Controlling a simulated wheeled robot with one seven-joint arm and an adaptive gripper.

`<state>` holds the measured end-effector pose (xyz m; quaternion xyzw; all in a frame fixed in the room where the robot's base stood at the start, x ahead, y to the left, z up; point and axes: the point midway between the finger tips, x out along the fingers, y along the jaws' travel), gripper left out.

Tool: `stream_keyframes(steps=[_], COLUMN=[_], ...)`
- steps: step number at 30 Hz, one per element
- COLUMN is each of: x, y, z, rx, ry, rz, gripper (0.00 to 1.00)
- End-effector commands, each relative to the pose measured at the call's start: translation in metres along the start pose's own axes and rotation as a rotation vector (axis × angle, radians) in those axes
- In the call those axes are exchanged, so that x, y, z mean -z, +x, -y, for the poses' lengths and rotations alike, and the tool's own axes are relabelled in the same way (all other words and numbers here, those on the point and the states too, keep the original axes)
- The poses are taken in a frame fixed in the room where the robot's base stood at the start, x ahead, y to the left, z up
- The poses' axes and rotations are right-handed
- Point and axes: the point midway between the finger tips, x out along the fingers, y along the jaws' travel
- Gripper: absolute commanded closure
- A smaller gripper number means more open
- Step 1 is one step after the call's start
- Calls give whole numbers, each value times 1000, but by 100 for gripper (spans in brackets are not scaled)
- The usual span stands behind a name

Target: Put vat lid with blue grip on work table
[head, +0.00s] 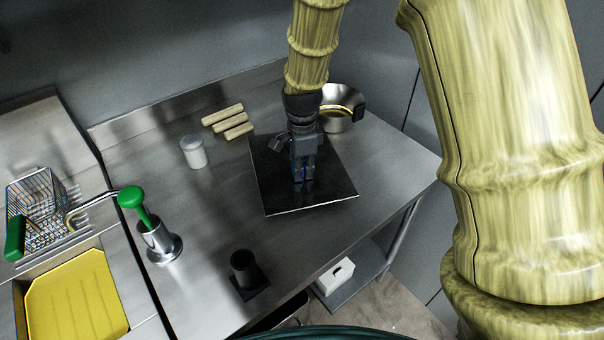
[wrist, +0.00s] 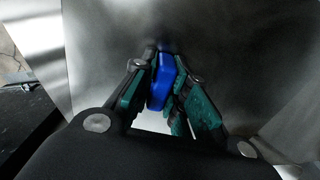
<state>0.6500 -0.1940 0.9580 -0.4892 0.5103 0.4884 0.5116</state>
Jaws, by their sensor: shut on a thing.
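The vat lid (head: 325,190) is a dark, flat, square metal plate over the middle of the steel work table (head: 190,210). Its blue grip (wrist: 161,82) stands between my fingers in the wrist view. My gripper (head: 304,178) points down over the lid and is shut on the blue grip. In the wrist view my gripper (wrist: 165,95) has a teal pad on each side of the grip. The lid (wrist: 235,60) fills much of that view. I cannot tell whether the lid touches the table or hangs just above it.
A green-topped press (head: 160,243) and a black cup-like holder (head: 246,272) are at the front left. A wire fryer basket (head: 40,210) and yellow vat (head: 75,298) lie further left.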

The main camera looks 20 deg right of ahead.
Motion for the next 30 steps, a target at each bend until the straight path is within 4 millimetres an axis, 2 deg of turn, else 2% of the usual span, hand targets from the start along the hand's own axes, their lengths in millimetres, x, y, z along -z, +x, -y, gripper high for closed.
stream_keyframes(steps=[7,17,26,27,30], x=[-1,-1,-1,-1,-1], y=[6,33,36,36,36], z=[3,3,3,2,3], rx=[0,0,1,0,1], ry=[1,0,0,0,0], rz=[0,0,0,0,0], gripper=[100,100,100,82,64])
